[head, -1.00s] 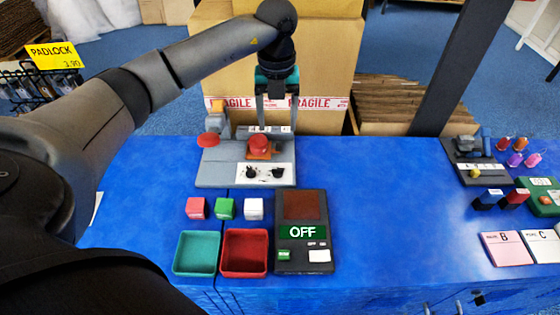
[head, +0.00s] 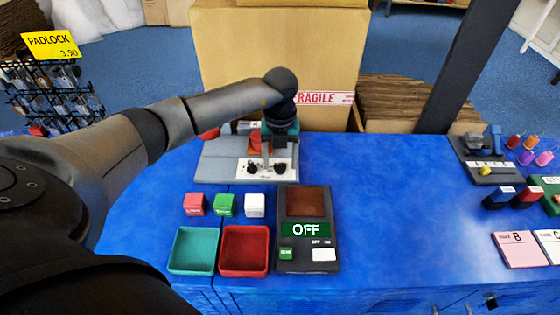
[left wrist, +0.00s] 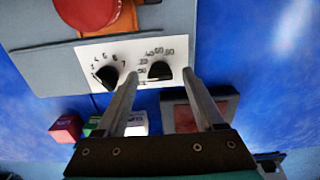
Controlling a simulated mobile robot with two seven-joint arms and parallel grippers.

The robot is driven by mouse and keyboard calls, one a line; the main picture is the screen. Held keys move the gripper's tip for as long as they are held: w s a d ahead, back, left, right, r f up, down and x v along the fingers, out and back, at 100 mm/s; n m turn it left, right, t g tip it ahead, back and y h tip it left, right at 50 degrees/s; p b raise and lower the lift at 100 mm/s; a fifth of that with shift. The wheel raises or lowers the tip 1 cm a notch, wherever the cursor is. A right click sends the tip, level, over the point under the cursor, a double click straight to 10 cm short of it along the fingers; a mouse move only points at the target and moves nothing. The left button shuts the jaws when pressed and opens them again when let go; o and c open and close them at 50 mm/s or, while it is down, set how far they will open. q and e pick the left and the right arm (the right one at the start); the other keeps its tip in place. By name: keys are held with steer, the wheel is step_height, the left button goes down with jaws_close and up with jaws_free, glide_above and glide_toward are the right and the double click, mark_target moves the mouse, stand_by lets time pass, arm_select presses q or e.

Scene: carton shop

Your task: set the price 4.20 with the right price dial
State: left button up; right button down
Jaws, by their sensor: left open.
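The right price dial (head: 280,168) is a small black knob on the white plate (left wrist: 100,45) of the grey machine, with numbers around it up to about 80. It also shows in the left wrist view (left wrist: 160,72). The left dial (left wrist: 106,76), numbered in single digits, sits to its left and also shows in the head view (head: 252,168). My left gripper (left wrist: 158,77) is open, pointing at the plate, its fingertips on either side of the right dial in the picture. Whether they touch it I cannot tell. In the head view the gripper (head: 272,163) partly covers the plate.
A red button (left wrist: 88,12) sits above the plate. In front are red, green and white cubes (head: 225,205), a teal tray (head: 172,262), a red tray (head: 224,270) and a dark device with a screen reading OFF (head: 305,230).

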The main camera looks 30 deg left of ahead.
arm_select(q)
jaws_close()
stand_by(0.6)
